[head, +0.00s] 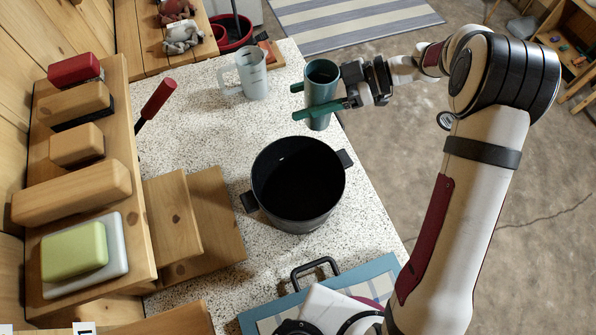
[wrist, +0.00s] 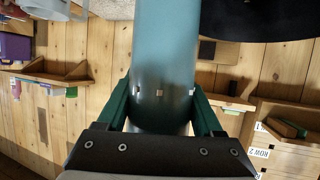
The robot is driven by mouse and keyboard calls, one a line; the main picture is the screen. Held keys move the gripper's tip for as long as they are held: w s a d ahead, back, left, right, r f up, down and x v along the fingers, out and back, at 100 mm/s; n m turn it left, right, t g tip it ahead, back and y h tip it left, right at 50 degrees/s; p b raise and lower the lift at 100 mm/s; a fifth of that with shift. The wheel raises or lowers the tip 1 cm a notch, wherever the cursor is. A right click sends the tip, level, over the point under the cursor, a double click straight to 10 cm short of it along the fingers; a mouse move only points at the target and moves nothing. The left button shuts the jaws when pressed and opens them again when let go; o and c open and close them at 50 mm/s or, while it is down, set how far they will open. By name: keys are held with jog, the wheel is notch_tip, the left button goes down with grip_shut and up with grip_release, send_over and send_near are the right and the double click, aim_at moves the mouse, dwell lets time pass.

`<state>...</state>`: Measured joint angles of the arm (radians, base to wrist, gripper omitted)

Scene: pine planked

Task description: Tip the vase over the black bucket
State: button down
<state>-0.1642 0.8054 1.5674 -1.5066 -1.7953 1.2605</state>
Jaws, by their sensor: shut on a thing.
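The vase (head: 319,118) is a teal cylinder with an open top. It is nearly upright near the counter's far right edge, and I cannot tell if its base touches the counter. My gripper (head: 300,101) reaches it from the right and is shut on it, one green finger on each side. The wrist view shows the vase (wrist: 165,60) between both fingers (wrist: 160,112). The black bucket (head: 300,212), with two side handles, stands on the counter nearer the camera, below and slightly left of the vase. Its inside looks dark. The wrist view shows part of the bucket (wrist: 262,20) at the upper right.
A clear jug (head: 254,82) stands left of the vase. A red-handled tool (head: 157,98) and a wooden rack with several blocks (head: 75,195) are at the left. A blue-edged board (head: 384,266) lies in front of the bucket.

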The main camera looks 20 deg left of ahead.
jog(key=shift+s+f+n+t, duration=0.25)
jog(key=shift+f+n+t, duration=0.25)
jog(key=shift+n+t, duration=0.8)
jog(key=shift+s+f+n+t, duration=0.2)
jog(key=shift+f+n+t, duration=0.35)
jog(key=shift+n+t, duration=0.8)
jog(key=shift+s+f+n+t, duration=0.25)
jog(key=shift+f+n+t, duration=0.25)
jog(key=shift+n+t, duration=0.8)
jog(key=shift+t, duration=0.25)
jog(key=shift+s+d+r+n+t+y, duration=0.15)
jog(key=shift+s+r+n+t+y, duration=0.25)
jog(key=shift+s+r+n+t, duration=0.25)
jog(key=shift+s+f+n+t, duration=0.25)
jog(key=shift+f+n, duration=0.15)
jog(key=shift+n, duration=0.1)
